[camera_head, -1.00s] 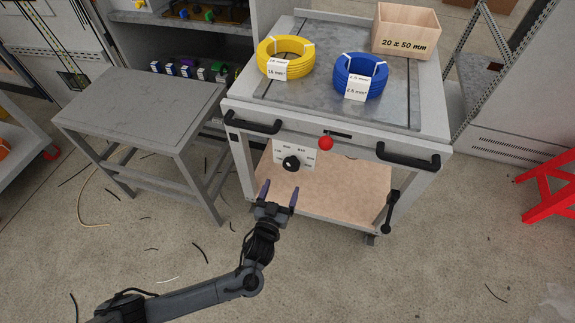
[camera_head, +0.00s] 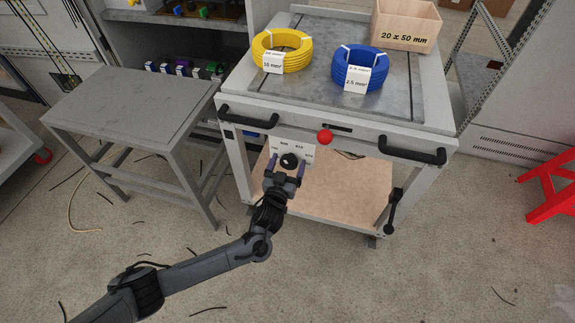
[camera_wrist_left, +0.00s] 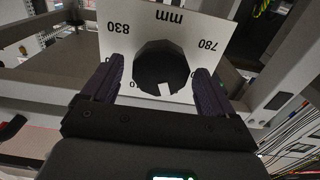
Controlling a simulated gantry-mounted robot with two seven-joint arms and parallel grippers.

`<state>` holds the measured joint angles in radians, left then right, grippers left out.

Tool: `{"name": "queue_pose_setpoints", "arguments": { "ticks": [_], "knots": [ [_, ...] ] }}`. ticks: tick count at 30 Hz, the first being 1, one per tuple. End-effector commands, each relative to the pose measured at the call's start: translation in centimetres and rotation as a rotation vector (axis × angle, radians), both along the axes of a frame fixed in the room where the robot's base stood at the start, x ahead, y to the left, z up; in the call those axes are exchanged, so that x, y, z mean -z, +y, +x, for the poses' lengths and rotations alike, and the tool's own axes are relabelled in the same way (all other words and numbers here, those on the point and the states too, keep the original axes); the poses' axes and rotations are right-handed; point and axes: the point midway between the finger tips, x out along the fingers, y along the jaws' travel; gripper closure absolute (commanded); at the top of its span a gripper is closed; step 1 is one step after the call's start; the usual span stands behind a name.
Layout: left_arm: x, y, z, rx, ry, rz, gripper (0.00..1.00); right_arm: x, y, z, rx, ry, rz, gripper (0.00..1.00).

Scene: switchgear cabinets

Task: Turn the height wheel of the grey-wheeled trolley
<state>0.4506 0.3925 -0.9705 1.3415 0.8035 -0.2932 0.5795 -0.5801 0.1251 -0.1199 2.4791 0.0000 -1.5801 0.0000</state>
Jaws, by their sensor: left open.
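The trolley (camera_head: 430,112) has a black round height wheel (camera_head: 289,160) on a white scale plate under its top. In the left wrist view the wheel (camera_wrist_left: 150,65) has a pale pointer mark, and the plate (camera_wrist_left: 205,30) reads 830, 780 and mm, upside down. My left gripper (camera_head: 287,170) is open in front of the wheel. In the left wrist view its purple fingers (camera_wrist_left: 160,75) stand on either side of the wheel, with a gap at each side. I cannot tell how far they reach over it. My right gripper is not in view.
Black handles (camera_head: 412,155) and a red knob (camera_head: 324,137) project from the trolley's front; a black crank (camera_head: 394,205) hangs at its right. Yellow (camera_head: 290,42) and blue (camera_head: 362,62) coils and a wooden box (camera_head: 405,15) stand on top. A grey table (camera_head: 130,105) is at left.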

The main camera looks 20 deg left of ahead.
Motion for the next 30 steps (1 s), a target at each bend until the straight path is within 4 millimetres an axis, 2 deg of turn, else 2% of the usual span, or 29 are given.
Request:
{"name": "queue_pose_setpoints", "arguments": {
  "ticks": [3, 4, 14, 23, 30],
  "knots": [
    [0.0, -0.02, -0.02, 0.0, 0.0, 0.0, 0.13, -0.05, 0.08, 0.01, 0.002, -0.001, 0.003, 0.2],
    [0.0, -0.02, -0.02, 0.0, 0.0, 0.0, 0.16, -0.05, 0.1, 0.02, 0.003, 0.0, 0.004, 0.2],
    [0.02, -0.02, -0.04, 0.001, 0.0, 0.0, 0.66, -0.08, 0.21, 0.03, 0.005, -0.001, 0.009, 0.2],
    [0.08, 0.0, -0.08, 0.0, -0.001, -0.035, 0.67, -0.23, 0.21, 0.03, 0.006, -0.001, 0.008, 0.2],
    [0.07, 0.07, -0.12, -0.002, -0.011, -0.166, 0.67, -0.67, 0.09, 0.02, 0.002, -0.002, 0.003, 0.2]
  ]
}}
